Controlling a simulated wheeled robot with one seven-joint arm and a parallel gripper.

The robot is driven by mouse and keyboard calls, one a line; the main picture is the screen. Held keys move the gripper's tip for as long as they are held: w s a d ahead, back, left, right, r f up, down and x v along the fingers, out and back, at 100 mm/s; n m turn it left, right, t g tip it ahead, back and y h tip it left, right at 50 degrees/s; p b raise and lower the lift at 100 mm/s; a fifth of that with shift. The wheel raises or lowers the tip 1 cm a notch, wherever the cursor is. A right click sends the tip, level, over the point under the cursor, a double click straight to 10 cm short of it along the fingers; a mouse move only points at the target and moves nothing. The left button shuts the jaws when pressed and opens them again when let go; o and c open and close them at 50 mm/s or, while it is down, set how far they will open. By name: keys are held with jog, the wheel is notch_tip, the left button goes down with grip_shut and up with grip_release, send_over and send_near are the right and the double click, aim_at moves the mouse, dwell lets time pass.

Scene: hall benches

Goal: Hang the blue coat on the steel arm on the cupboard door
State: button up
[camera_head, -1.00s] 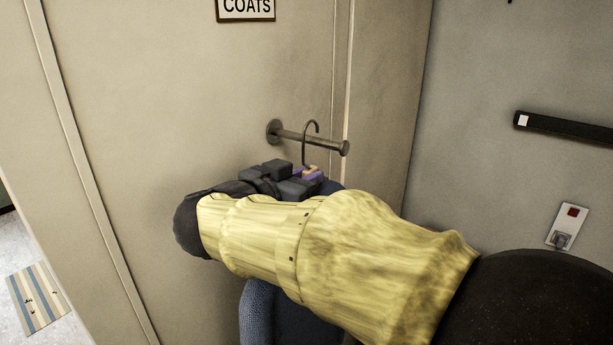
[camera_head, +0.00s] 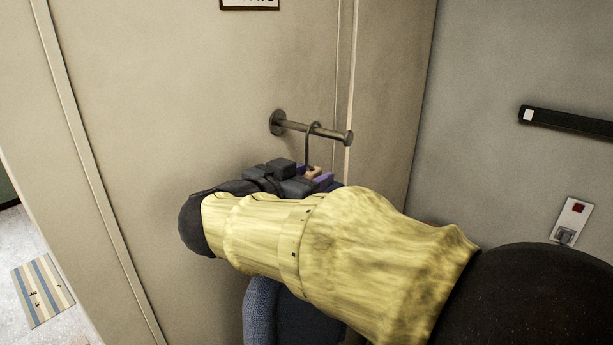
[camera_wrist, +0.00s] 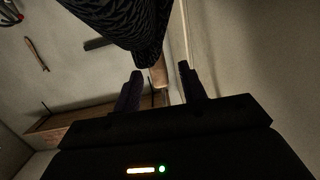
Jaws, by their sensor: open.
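The steel arm (camera_head: 312,129) sticks out from the cupboard door (camera_head: 180,110). The blue coat (camera_head: 262,310) hangs below, mostly hidden behind my arm. In the wrist view the coat (camera_wrist: 135,22) is a dark patterned shape at the top. My gripper (camera_head: 312,176) is open, its purple fingers on either side of the hanger's wooden neck. In the wrist view the fingers (camera_wrist: 162,88) stand apart with the neck (camera_wrist: 158,73) between them.
A sign (camera_head: 250,4) is cut off at the top of the door. On the wall to the right are a black rail (camera_head: 570,124) and a switch plate (camera_head: 571,220). A striped mat (camera_head: 43,290) lies on the floor at the left.

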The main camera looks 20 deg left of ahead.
jog(key=shift+s, duration=0.1)
jog(key=b+v, duration=0.4)
jog(key=v, duration=1.3)
jog(key=shift+b, duration=0.35)
jog(key=shift+s+a+r, duration=0.1)
